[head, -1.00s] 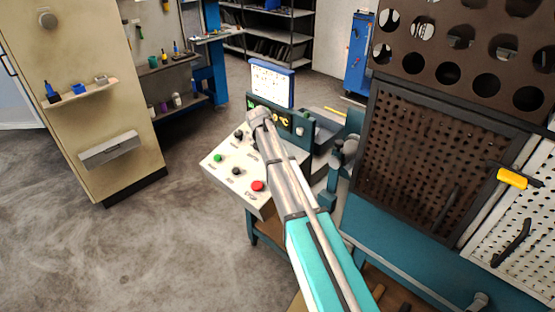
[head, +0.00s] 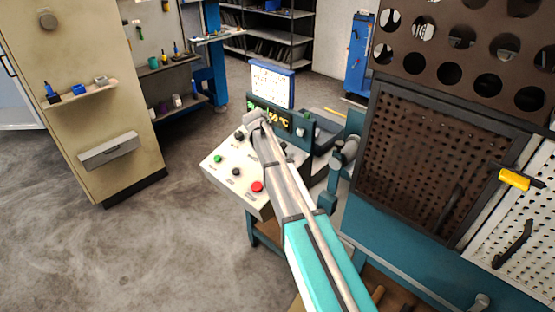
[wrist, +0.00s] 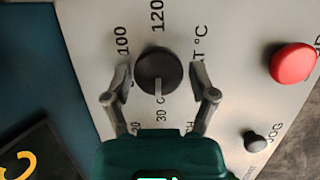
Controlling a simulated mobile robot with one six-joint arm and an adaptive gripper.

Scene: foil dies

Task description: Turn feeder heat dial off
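The heat dial (wrist: 160,68) is a round black knob on the pale panel in the wrist view. Its white pointer mark faces the bottom of the picture, toward the printed 30. 100 and 120 are printed beyond the dial, and part of a °C label is at its right. My gripper (wrist: 160,75) has one finger on each side of the dial, with a narrow gap showing on both sides, so it looks open around the knob. In the head view my arm covers the dial and the fingertips; the sloped control panel (head: 213,172) shows beside it.
A red button (wrist: 292,62) and a black JOG knob (wrist: 255,142) are to the dial's right. A readout (head: 283,118) with lit °C text, partly covered, and a white sign (head: 271,85) stand behind the panel. A dark perforated board (head: 430,165) is at the right.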

